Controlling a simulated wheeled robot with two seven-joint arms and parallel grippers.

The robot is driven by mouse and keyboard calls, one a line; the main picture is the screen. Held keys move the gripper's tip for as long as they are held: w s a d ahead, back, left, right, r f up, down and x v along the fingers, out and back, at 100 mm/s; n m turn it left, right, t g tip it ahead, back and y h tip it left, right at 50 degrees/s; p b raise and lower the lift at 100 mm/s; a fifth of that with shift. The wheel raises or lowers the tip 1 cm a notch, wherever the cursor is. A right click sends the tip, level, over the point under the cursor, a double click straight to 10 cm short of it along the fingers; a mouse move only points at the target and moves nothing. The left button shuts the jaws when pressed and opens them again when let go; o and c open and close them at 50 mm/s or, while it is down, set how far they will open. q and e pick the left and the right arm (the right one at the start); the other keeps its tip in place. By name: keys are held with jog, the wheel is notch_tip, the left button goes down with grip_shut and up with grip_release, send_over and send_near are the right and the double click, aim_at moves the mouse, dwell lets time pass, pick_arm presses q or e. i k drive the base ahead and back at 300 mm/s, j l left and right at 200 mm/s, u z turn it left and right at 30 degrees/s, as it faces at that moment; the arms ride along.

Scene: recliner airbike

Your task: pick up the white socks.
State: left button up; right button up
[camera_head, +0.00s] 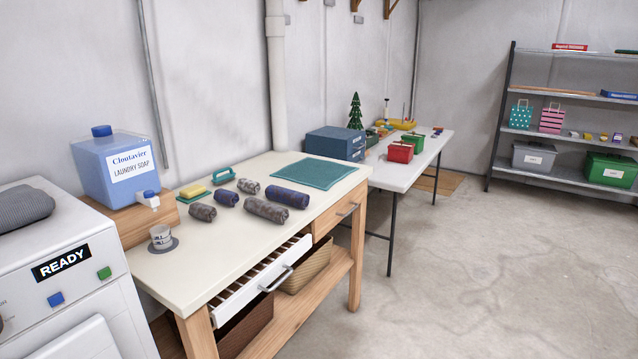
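I see no plainly white socks. Several rolled cloth bundles, possibly socks, lie on the wooden table. One small grey-brown roll (202,211) is at the left, with a small blue roll (227,198) beside it. A small grey roll (248,186) lies farther back. A larger grey-brown roll (266,210) and a larger blue roll (287,197) lie to the right. Neither of my grippers is in view.
The table's (352,182) white drawer (262,278) is pulled out. A teal mat (317,173) lies at the back. A soap jug (90,180), a cup (161,240) and a washer (85,270) are left. Floor at right (500,270) is clear.

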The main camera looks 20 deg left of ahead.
aim_at(247, 185)
jog(key=i+u, duration=0.4)
jog(key=i+l+u, duration=0.15)
jog(key=i+u, duration=0.2)
jog(key=i+l+u, duration=0.25)
jog(key=i+u, duration=0.15)
